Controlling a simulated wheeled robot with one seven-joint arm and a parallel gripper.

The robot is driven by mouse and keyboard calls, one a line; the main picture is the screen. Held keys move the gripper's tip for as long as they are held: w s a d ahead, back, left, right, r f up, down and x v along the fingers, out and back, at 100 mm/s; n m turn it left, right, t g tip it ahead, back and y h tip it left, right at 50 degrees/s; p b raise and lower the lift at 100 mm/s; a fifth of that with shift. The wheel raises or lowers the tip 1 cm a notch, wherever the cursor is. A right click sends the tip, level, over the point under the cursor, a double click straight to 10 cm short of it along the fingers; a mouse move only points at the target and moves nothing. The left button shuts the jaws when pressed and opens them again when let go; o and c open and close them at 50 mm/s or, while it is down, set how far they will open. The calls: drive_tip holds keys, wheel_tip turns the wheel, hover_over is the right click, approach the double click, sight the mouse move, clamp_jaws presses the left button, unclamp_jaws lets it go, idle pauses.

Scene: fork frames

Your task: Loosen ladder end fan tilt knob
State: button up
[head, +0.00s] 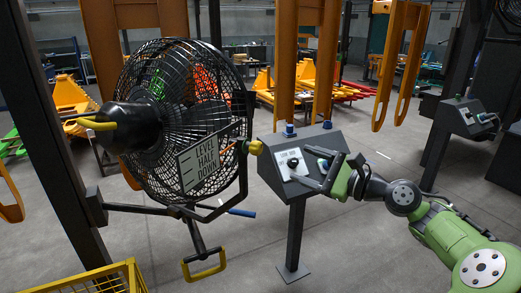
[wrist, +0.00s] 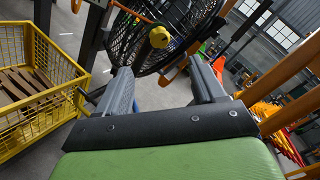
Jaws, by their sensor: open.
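A black caged fan (head: 170,110) hangs in a yoke on a dark post at the left of the head view. A yellow lobed knob (head: 255,147) sits on the yoke at the fan's right side. A plate (head: 206,164) beside it reads LEVEL, HALF, DOWN. My gripper (head: 312,174) is open and empty, to the right of the knob and apart from it, in front of the control box. In the wrist view the knob (wrist: 160,37) shows beyond my open fingers (wrist: 160,80), roughly centred between them, with the fan cage (wrist: 130,40) behind.
A grey control box (head: 300,158) on a post stands close behind my gripper. A yellow mesh crate (head: 100,280) stands at lower left. Orange forks (head: 403,60) hang behind. Bare floor (head: 360,240) lies right of the box's post.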

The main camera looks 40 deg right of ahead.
sight(260, 150)
drive_tip(key=w, duration=0.4)
drive_tip(key=w+a, duration=0.1)
drive_tip(key=w, duration=0.4)
drive_tip(key=w+a+b, duration=0.1)
drive_tip(key=w, duration=0.4)
drive_tip(key=shift+a+f, duration=0.1)
drive_tip(key=shift+a, duration=0.1)
drive_tip(key=c, duration=1.1)
drive_tip(key=shift+n, duration=0.5)
